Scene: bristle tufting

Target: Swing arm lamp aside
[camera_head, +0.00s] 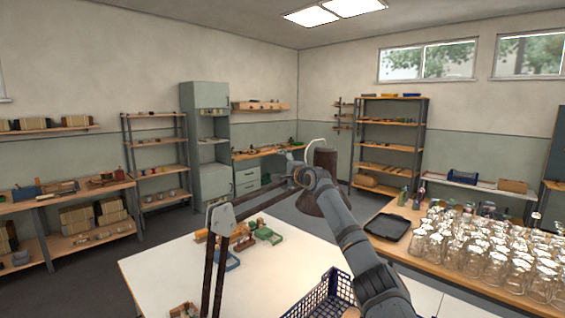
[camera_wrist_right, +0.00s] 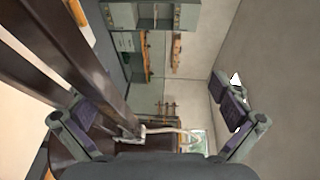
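The arm lamp has a dark brown shade (camera_head: 327,190) just beyond my right forearm and paired brown rods (camera_head: 213,265) at the front of the white table. A pale bracket (camera_head: 220,217) joins the rods to an upper arm running toward the shade. My right gripper (camera_head: 292,174) is at the upper arm's far end, near the shade. In the right wrist view its fingers are wide apart; the lamp's brown bars (camera_wrist_right: 75,60) pass by the left finger, and part of the shade (camera_wrist_right: 130,150) shows low between them. Contact cannot be told. My left gripper is out of view.
On the right, a wooden bench holds many glass jars (camera_head: 480,245) and a black tray (camera_head: 388,227). Shelves line the walls, with open floor behind the table.

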